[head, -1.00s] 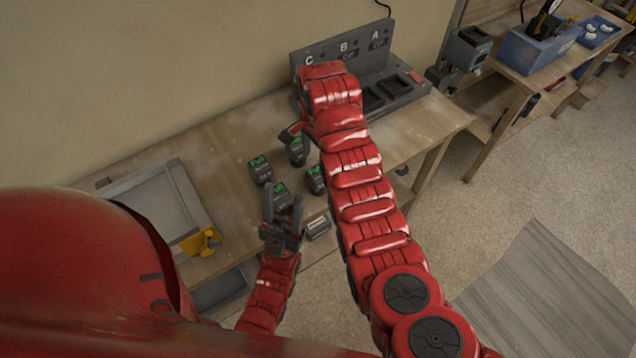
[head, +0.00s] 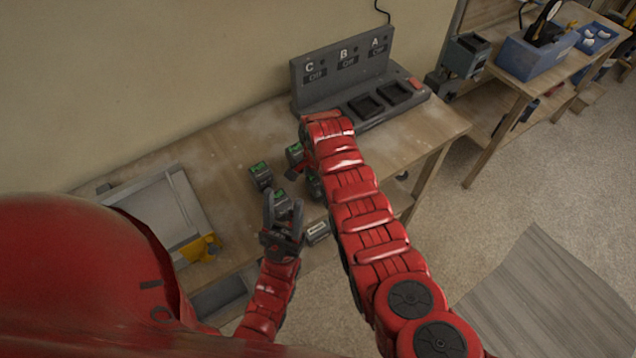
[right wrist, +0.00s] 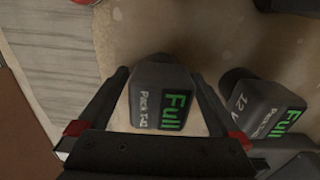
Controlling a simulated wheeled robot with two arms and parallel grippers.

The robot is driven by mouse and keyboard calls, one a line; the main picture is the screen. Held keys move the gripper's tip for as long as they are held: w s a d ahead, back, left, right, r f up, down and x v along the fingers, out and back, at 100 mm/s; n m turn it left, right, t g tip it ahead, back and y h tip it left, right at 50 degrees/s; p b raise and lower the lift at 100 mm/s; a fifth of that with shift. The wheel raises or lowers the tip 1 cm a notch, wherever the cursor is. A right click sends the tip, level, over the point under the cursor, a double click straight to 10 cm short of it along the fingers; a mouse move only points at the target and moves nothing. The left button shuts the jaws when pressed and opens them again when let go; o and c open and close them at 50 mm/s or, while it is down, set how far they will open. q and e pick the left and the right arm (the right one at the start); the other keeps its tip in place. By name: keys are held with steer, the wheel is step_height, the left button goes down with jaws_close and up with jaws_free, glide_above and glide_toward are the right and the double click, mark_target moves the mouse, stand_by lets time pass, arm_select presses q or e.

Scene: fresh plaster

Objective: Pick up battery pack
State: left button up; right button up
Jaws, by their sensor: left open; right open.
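My left gripper (head: 284,200) is open and empty, above the front of the bench beside these packs. My right gripper (right wrist: 163,80) is open, with a pack (right wrist: 160,97) marked "Full" between its fingers; I cannot tell whether they touch it. A second "Full" pack (right wrist: 264,110) stands just right of it. In the head view my right arm hides most of the right gripper.
A grey charging station (head: 343,72) with panels C, B and A reading "Off" stands at the back of the bench. A grey pack (head: 318,232) lies near the front edge. A grey tray-like case (head: 165,215) with a yellow part is at left. A blue bin (head: 535,55) stands on another bench.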

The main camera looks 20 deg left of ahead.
jaws_close()
stand_by(0.5)
